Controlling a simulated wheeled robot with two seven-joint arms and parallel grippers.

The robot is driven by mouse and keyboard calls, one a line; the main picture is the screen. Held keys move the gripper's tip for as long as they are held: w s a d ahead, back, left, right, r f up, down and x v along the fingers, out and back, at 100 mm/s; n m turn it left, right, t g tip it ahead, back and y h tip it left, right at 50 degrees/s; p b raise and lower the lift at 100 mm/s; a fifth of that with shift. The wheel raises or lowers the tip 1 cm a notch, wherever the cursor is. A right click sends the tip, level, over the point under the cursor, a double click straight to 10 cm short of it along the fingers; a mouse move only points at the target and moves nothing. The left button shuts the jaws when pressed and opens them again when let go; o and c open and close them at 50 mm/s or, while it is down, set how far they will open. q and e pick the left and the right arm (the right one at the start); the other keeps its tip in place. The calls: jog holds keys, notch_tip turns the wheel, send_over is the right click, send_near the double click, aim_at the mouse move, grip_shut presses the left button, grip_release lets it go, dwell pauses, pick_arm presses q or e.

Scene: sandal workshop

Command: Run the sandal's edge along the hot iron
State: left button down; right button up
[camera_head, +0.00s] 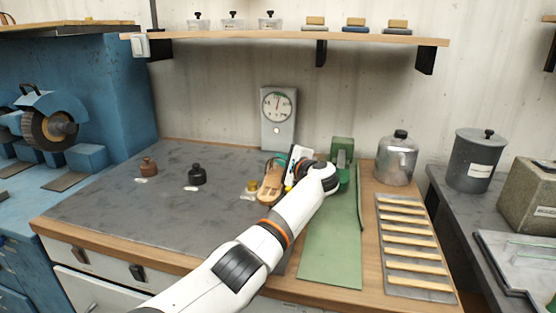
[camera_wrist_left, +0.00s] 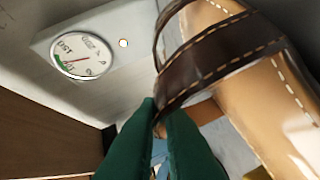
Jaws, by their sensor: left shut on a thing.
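My left gripper (camera_head: 290,172) is over the grey work mat, its arm reaching in from the lower left. It is shut on the sandal (camera_head: 269,188), which has a tan sole and dark brown straps. In the left wrist view, the green fingers (camera_wrist_left: 160,118) meet at a dark strap of the sandal (camera_wrist_left: 275,100), whose tan footbed with pale stitching fills the right side. The dial box (camera_head: 279,130) stands behind, its gauge also showing in the wrist view (camera_wrist_left: 85,55). I cannot clearly make out the hot iron; the gripper and sandal cover that area.
A small yellow jar (camera_head: 252,188), a black bottle (camera_head: 197,175) and a brown bottle (camera_head: 149,166) stand on the mat (camera_head: 120,210). A green strip (camera_head: 331,255), a slatted rack (camera_head: 411,245) and a metal can (camera_head: 397,160) are to the right. The mat's left front is clear.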

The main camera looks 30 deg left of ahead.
pick_arm(q)
jog(key=shift+s+a+f+p, duration=0.1)
jog(key=shift+a+f+p, duration=0.35)
jog(key=shift+p, duration=0.35)
pick_arm(e)
jog(key=shift+f+g, duration=0.25)
jog(key=shift+g, duration=0.05)
dwell(2.2)
